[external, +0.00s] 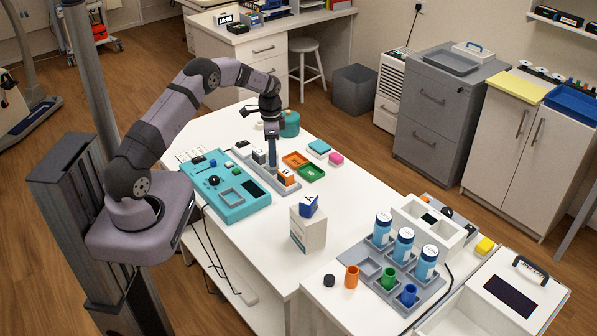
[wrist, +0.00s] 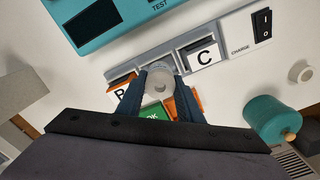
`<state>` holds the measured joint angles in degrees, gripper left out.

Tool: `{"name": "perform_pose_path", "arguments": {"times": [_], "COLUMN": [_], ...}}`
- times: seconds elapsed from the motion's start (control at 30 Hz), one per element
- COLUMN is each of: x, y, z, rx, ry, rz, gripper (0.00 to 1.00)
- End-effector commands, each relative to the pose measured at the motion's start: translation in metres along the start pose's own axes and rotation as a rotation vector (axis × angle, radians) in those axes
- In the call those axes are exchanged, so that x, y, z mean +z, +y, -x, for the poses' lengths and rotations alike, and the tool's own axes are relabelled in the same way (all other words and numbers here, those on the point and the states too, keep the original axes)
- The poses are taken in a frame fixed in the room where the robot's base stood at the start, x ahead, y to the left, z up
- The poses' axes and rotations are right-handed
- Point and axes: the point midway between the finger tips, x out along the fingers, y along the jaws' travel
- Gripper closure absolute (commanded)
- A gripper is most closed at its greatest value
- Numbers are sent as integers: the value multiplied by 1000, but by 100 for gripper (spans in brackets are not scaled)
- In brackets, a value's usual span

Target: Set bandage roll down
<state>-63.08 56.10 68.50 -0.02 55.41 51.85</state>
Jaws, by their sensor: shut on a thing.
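My gripper (wrist: 159,92) has its two dark blue fingers pointing down, shut on a pale grey-white roll, the bandage roll (wrist: 161,77), in the wrist view. The roll sits between the fingertips, above or at the grey rack (wrist: 128,66); the exact contact cannot be told. A slot or block marked C (wrist: 203,57) is just to its right, and one marked B (wrist: 119,91) is to its left, partly covered by a finger. In the external view my gripper (external: 272,165) is low over the rack (external: 281,190); the roll cannot be made out there.
A teal test device (external: 228,190) lies left of the rack. A teal spool-like thing (external: 290,124) stands behind. A white box (external: 307,230) with a blue block stands in front.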

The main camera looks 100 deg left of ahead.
Motion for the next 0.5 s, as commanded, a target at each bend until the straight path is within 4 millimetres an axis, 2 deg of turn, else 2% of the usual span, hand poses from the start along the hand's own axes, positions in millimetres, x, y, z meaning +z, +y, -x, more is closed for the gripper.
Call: {"name": "perform_pose_path", "arguments": {"times": [0.5], "x": [0], "y": [0], "z": [-8], "rx": [0], "ry": [0], "rz": [0], "gripper": [88]}}
